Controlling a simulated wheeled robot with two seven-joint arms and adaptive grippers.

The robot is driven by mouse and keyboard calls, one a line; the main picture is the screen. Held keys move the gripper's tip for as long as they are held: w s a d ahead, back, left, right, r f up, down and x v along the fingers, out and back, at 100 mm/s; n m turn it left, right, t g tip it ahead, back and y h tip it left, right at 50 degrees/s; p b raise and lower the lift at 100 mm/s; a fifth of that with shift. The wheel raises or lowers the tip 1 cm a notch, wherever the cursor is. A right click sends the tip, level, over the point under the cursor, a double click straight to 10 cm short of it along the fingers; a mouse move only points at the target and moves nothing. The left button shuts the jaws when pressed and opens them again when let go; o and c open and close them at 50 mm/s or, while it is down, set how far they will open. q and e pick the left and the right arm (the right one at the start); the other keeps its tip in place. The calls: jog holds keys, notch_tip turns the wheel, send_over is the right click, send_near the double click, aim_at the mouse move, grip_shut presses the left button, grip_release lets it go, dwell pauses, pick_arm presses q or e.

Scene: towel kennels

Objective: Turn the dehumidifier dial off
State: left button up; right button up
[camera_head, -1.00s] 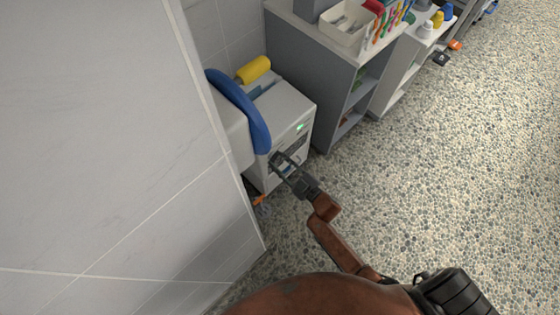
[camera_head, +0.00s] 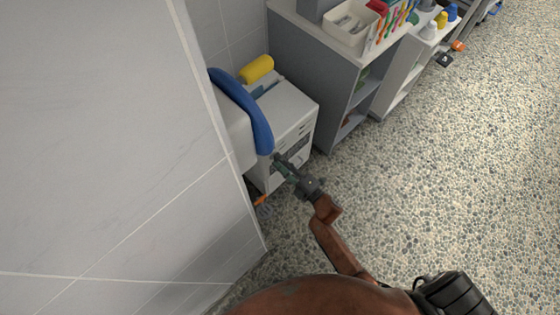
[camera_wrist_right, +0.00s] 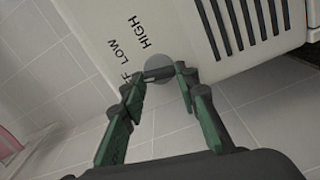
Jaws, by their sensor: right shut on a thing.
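The dehumidifier (camera_head: 291,108) is a white box against the tiled wall. My right gripper (camera_head: 278,160) is at its front face. My right gripper (camera_wrist_right: 159,77) is shut on the dial's bar, one fingertip at each end. No lit indicator shows on the front. In the head view the dial is hidden behind the gripper. My left gripper is out of view.
A tiled wall (camera_head: 110,150) fills the left.

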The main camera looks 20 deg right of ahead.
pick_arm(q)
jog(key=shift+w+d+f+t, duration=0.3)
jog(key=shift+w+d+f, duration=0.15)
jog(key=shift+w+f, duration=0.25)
pick_arm(e)
jog(key=shift+d+f+n, duration=0.1)
jog(key=shift+n, duration=1.2)
pick_arm(q)
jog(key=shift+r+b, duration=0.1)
jog(key=shift+b, duration=0.2)
pick_arm(e)
jog(key=o, duration=0.7)
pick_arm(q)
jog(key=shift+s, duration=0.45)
pick_arm(e)
jog(key=o, duration=0.4)
jog(key=shift+o, duration=0.2)
